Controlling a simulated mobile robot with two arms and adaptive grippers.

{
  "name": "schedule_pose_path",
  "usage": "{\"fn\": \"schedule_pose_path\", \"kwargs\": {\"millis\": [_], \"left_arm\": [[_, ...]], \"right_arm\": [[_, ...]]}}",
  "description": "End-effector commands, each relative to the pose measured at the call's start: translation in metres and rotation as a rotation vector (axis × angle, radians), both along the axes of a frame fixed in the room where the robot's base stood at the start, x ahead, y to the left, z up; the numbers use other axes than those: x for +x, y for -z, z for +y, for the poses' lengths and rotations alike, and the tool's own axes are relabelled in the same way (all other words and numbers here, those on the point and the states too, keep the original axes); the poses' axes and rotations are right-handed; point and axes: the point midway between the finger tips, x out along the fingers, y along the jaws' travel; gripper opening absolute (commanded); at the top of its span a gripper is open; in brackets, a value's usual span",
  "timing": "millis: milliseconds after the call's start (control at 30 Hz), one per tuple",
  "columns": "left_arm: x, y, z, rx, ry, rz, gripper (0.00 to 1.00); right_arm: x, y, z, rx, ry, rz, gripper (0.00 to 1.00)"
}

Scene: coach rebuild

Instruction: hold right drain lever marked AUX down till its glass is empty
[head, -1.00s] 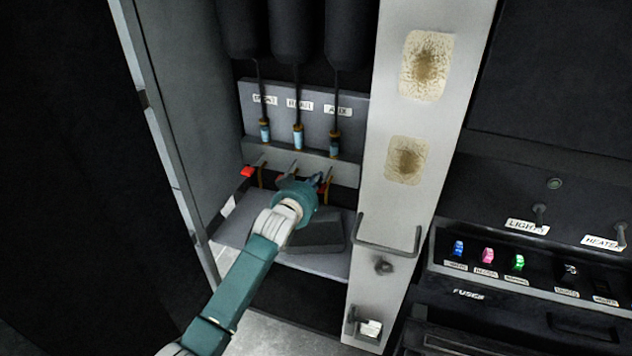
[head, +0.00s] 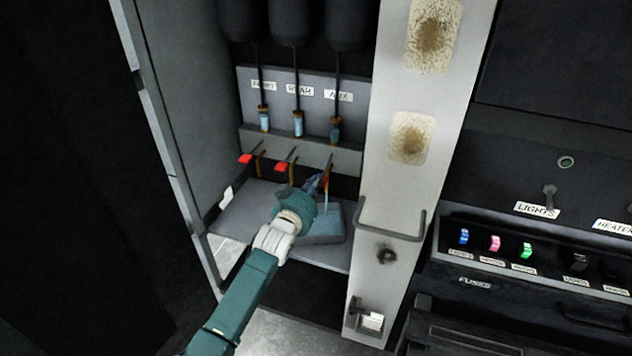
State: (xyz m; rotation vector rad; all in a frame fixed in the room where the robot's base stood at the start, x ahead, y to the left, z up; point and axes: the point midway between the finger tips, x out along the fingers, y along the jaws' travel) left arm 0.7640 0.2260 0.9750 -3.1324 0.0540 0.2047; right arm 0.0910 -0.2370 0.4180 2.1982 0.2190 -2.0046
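The AUX glass (head: 335,131) hangs under the right label (head: 338,95) and shows bluish liquid; its exact level is too small to tell. The right drain lever (head: 328,167) is below it, its outer end mostly hidden by my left gripper (head: 318,185). The gripper's fingertips are at that lever and appear to touch it; whether they are open or shut is unclear. My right gripper is out of view.
The left lever (head: 247,158) and middle lever (head: 282,166), both red-tipped, stand close on the left under their own glasses. A pale post with a bar handle (head: 390,232) borders the bay on the right. A switch panel (head: 520,260) lies beyond it.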

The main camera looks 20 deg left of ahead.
Motion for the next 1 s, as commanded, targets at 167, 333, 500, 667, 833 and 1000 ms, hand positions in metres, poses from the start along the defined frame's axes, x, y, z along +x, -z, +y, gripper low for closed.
{"fn": "schedule_pose_path", "kwargs": {"millis": [167, 333, 500, 667, 833, 1000], "left_arm": [[0.0000, 0.0116, 0.0005, 0.001, -0.001, 0.007, 0.00], [-0.0001, 0.0124, 0.0004, 0.001, -0.001, 0.009, 0.00], [-0.0003, 0.0131, 0.0004, 0.001, -0.001, 0.011, 0.00], [-0.0003, 0.0133, 0.0004, 0.001, -0.001, 0.011, 0.00], [-0.0003, 0.0135, 0.0004, 0.001, -0.001, 0.011, 0.00], [-0.0004, 0.0136, 0.0003, 0.002, -0.001, 0.012, 0.00]], "right_arm": [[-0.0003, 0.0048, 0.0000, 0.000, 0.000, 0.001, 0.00], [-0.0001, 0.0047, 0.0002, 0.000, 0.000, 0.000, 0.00], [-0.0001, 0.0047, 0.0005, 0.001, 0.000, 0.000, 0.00], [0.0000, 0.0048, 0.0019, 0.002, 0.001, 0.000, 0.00], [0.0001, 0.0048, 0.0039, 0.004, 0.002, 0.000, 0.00], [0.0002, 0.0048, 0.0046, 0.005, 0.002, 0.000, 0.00]]}}
